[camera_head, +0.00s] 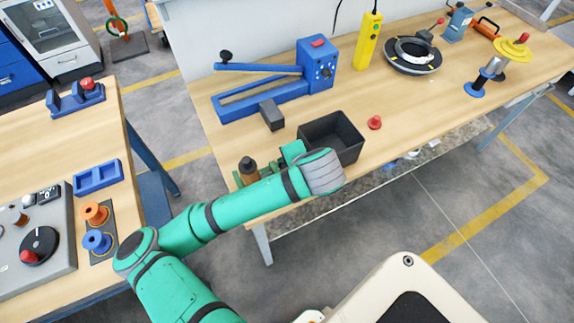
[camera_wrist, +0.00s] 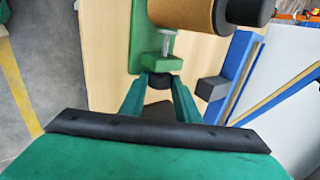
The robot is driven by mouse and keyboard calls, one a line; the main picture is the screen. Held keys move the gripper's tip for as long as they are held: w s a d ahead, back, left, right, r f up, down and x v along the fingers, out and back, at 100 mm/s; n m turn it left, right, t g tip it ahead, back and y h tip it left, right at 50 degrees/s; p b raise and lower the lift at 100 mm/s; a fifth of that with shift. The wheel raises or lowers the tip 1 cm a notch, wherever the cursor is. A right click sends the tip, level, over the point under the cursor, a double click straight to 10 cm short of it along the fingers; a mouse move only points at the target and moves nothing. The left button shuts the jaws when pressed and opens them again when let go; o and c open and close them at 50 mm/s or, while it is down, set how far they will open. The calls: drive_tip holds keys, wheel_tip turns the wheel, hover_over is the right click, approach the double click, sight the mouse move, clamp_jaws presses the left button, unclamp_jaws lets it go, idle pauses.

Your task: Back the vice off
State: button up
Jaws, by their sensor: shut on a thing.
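The green vice (camera_wrist: 142,40) fills the top middle of the wrist view, with a bare metal screw below its jaw. A tan roll with a black end (camera_wrist: 185,14) lies across the top beside it. My gripper (camera_wrist: 160,86) has its two teal fingers closed on the small dark vice handle (camera_wrist: 159,80) under the green block. In the head view the vice (camera_head: 237,180) shows only in part at the bench's near edge, around the brown and black roll (camera_head: 248,176). My forearm and wrist hide the fingers and handle there.
A black open bin (camera_head: 345,130) stands close to the right of my wrist, with a red knob (camera_head: 375,122) beyond it. A blue lever tool (camera_head: 265,95) with a grey block (camera_head: 271,114) lies behind. A left table (camera_head: 140,190) stands across a gap.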

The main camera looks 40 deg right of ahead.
drive_tip(key=o, duration=0.6)
drive_tip(key=shift+w+a, duration=0.1)
drive_tip(key=shift+w+r+g+y, duration=0.1)
drive_tip(key=shift+w+g+y, duration=0.1)
drive_tip(key=shift+g, duration=0.7)
drive_tip(key=shift+w+r+g+y, duration=0.1)
drive_tip(key=shift+g+y, duration=0.1)
drive_tip(key=shift+g, duration=0.7)
drive_tip(key=shift+w+d+g, duration=0.25)
drive_tip(key=shift+g, duration=0.35)
drive_tip(key=shift+w+g+y, duration=0.15)
drive_tip(key=shift+g+y, duration=0.25)
drive_tip(key=shift+g, duration=0.8)
